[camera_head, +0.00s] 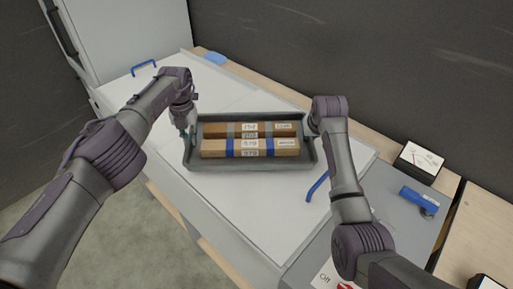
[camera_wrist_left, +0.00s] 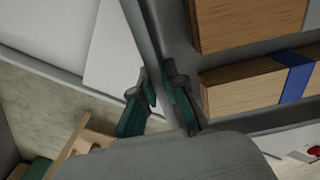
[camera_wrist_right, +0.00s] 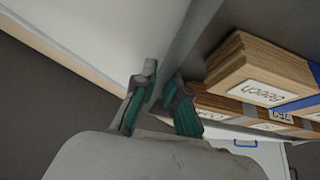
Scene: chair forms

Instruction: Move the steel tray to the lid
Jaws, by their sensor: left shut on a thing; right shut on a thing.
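The steel tray (camera_head: 252,164) is a dark grey open tray over the white lid (camera_head: 240,205), which has blue handles. Two taped wooden bundles with labels (camera_head: 250,148) lie in it. I cannot tell whether the tray touches the lid or hangs just above it. My left gripper (camera_head: 190,132) is shut on the tray's left wall, and one finger shows on each side of that wall in the left wrist view (camera_wrist_left: 158,90). My right gripper (camera_head: 312,132) is shut on the right wall, likewise in the right wrist view (camera_wrist_right: 160,84).
A blue handle (camera_head: 317,186) stands at the lid's right part, another (camera_head: 143,68) at its far left. A grey surface (camera_head: 400,215) at the right holds a blue tool (camera_head: 418,199) and a sign (camera_head: 420,158). A blue item (camera_head: 215,58) lies at the back.

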